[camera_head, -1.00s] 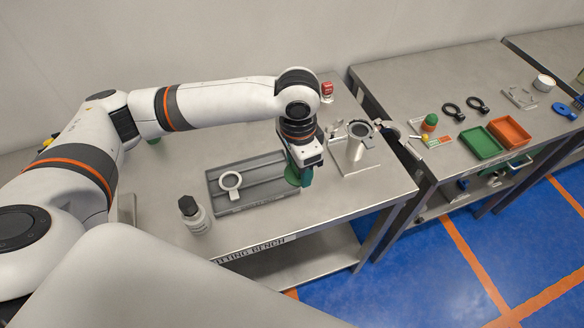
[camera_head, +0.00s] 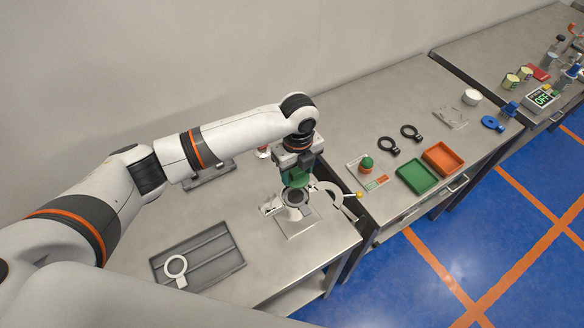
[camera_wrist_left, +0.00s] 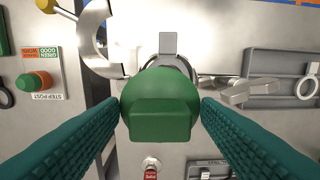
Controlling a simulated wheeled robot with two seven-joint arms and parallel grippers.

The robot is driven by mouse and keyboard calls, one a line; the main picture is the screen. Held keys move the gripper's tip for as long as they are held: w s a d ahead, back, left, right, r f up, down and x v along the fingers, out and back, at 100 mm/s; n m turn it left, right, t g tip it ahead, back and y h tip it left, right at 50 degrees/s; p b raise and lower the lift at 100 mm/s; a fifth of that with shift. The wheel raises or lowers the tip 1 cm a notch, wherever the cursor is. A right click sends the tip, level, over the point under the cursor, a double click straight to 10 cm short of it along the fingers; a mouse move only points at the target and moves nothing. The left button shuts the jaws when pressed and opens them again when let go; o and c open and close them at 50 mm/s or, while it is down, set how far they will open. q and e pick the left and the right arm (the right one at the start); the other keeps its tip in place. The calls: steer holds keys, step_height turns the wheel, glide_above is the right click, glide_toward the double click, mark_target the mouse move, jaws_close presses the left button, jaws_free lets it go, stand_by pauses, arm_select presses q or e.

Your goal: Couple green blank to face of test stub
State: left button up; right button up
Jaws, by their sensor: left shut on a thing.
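My left gripper (camera_head: 296,172) is shut on the green blank (camera_head: 293,181) and holds it at the far side of the test stub's top, in the head view. In the left wrist view the green blank (camera_wrist_left: 160,105) fills the middle between the teal fingers. The test stub (camera_head: 294,210) is a grey upright pipe on a base plate, with a round dark-centred face. An open curved clamp (camera_head: 328,191) with a yellow tip is beside the stub; it also shows in the left wrist view (camera_wrist_left: 101,38). I cannot tell whether blank and face touch. My right gripper is out of view.
A grey tray (camera_head: 228,270) holding a white ring (camera_head: 176,267) lies at the front left. The neighbouring bench to the right carries a green tray (camera_head: 416,176), an orange tray (camera_head: 443,157) and a green-topped post (camera_head: 366,165). A gap separates the benches.

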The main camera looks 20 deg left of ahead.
mark_target(295, 181)
arm_select(q)
steer(key=shift+w, duration=0.15)
steer(key=s, duration=0.1)
steer(key=s+r, duration=0.1)
steer(key=shift+s+r, duration=0.1)
steer(key=shift+s, duration=0.25)
steer(key=shift+w+f, duration=0.2)
steer(key=shift+w+f+b, duration=0.2)
steer(key=shift+f+b, duration=0.1)
steer(key=shift+f, duration=0.25)
steer(key=shift+w+f+b, duration=0.2)
steer(key=shift+f+b, duration=0.1)
steer(key=shift+f, duration=0.25)
steer(key=shift+s+f, duration=0.1)
steer(key=shift+f, duration=0.25)
steer(key=shift+s+f+b, duration=0.1)
steer(key=shift+f+b, duration=0.3)
steer(key=shift+b, duration=0.05)
steer(key=shift+f+b, duration=0.35)
steer(key=shift+f, duration=0.6)
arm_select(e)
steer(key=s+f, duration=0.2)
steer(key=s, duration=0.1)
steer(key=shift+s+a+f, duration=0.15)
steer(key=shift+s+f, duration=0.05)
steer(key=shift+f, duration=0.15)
